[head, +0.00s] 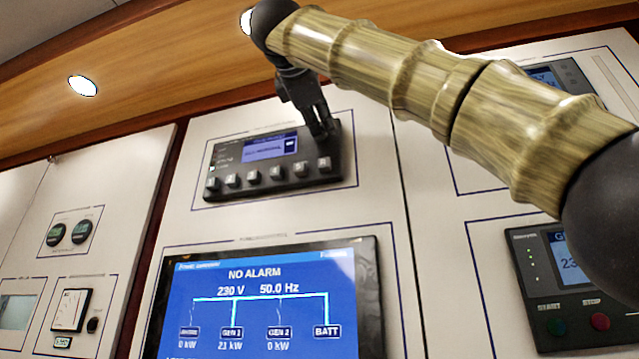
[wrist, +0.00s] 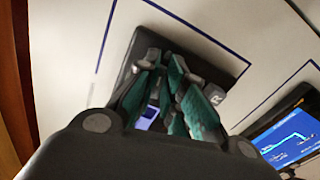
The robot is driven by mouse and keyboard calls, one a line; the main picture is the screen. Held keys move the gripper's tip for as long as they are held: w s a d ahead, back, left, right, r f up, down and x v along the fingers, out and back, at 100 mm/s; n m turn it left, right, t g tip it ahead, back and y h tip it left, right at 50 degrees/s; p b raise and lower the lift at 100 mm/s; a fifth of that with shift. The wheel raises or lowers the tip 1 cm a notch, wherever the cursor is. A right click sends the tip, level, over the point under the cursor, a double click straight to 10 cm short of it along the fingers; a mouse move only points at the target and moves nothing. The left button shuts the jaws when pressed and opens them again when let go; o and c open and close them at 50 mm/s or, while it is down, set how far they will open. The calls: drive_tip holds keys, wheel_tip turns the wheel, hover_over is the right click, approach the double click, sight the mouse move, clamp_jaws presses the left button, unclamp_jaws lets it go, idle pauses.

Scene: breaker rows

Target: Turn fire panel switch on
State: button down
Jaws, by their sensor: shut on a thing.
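A dark panel unit (head: 240,165) with a small lit screen (head: 270,147) and a row of several grey keys (head: 265,174) is mounted on the white wall panel. I cannot read a fire label on it. My gripper (head: 322,132) is at its upper right, right of the screen, pointing down onto its face. In the wrist view, the green-padded fingers of my gripper (wrist: 175,80) lie over the dark unit (wrist: 213,62), with part of a lit screen (wrist: 150,116) between them. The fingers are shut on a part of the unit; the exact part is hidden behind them.
A large blue display (head: 262,300) reading NO ALARM is below. A controller with green and red buttons (head: 575,325) is at the right, partly behind my arm. A wooden ceiling strip (head: 170,70) runs above.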

drive_tip(key=shift+d+m+b, duration=0.1)
drive_tip(key=shift+m+b, duration=0.5)
drive_tip(key=shift+m, duration=0.4)
drive_tip(key=c, duration=1.7)
unclamp_jaws()
drive_tip(key=shift+w, duration=0.15)
drive_tip(key=shift+o, duration=0.9)
drive_tip(key=shift+w, duration=0.15)
drive_tip(key=shift+s, duration=0.25)
drive_tip(key=v, duration=1.1)
drive_tip(key=shift+s, duration=0.35)
drive_tip(key=shift+f, duration=0.1)
